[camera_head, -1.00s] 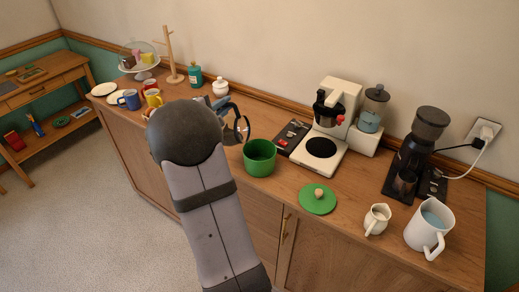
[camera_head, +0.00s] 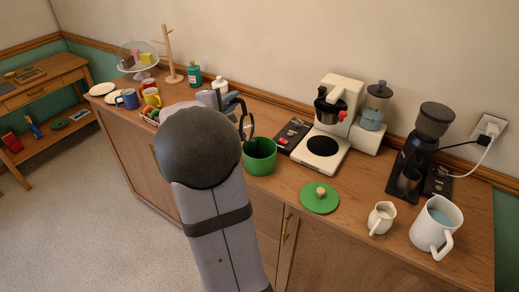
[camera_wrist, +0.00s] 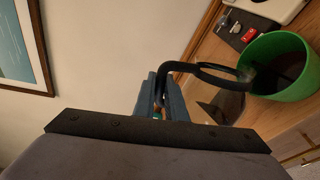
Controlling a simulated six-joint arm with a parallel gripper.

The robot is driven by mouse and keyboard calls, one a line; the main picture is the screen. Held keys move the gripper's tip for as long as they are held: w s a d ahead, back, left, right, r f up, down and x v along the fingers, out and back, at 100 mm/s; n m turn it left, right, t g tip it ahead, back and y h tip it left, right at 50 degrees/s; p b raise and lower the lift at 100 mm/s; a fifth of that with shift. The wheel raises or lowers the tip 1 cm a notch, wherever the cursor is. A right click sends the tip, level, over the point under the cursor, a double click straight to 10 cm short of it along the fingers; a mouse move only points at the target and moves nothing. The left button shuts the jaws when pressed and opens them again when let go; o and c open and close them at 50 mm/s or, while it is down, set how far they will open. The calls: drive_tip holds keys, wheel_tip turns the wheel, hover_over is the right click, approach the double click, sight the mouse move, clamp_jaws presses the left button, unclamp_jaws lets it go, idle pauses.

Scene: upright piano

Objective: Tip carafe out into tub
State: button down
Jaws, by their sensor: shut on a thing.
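My gripper (camera_wrist: 162,98) is shut on the black handle of the glass carafe (camera_wrist: 222,103). In the wrist view the carafe is tilted, with its black rim facing the green tub (camera_wrist: 257,52) and its lip at the tub's edge. I cannot tell whether they touch or whether anything is flowing. The tub's inside shows a dark brown area, which may be liquid or shadow. In the head view my arm hides most of the carafe (camera_head: 249,126); its dark rim and handle show just above and left of the tub (camera_head: 260,160).
Right of the tub stand a white coffee machine (camera_head: 336,105), a green lid (camera_head: 320,198), a small cream jug (camera_head: 381,218), a white pitcher (camera_head: 434,228) and a black grinder (camera_head: 420,150). Mugs (camera_head: 128,99) and a mug tree (camera_head: 170,58) stand left. Counter space around the lid is free.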

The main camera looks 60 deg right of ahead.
sight(242, 99)
drive_tip(key=shift+s+d+r+m+b, duration=0.2)
drive_tip(key=shift+s+b, duration=0.25)
drive_tip(key=shift+b, duration=0.35)
drive_tip(key=shift+s+d+r+m+b, duration=0.15)
drive_tip(key=shift+s+m+b, duration=0.25)
drive_tip(key=shift+b, duration=0.45)
drive_tip(key=shift+s+d+r+m+b, duration=0.1)
drive_tip(key=shift+s+r+m+b, duration=0.1)
drive_tip(key=shift+s+b, duration=0.45)
drive_tip(key=shift+b, duration=0.65)
drive_tip(key=shift+s+d+m+t+b, duration=0.15)
drive_tip(key=shift+s+m+t+b, duration=0.4)
drive_tip(key=shift+b, duration=0.7)
drive_tip(key=shift+s+r, duration=0.15)
drive_tip(key=shift+s, duration=0.15)
drive_tip(key=shift+w+r+p, duration=0.1)
drive_tip(key=shift+r+p, duration=0.1)
drive_tip(key=shift+p, duration=0.1)
drive_tip(key=w+n+p, duration=0.1)
drive_tip(key=p, duration=0.2)
drive_tip(key=w+g+p, duration=0.1)
drive_tip(key=p, duration=0.2)
drive_tip(key=shift+w+a+n, duration=0.35)
drive_tip(key=shift+w, duration=0.05)
drive_tip(key=shift+w+a+f+p, duration=0.1)
drive_tip(key=shift+w+f+p, duration=0.2)
drive_tip(key=shift+p, duration=0.2)
drive_tip(key=shift+w+f+n, duration=0.1)
drive_tip(key=shift+f+n, duration=0.2)
drive_tip(key=shift+f, duration=0.05)
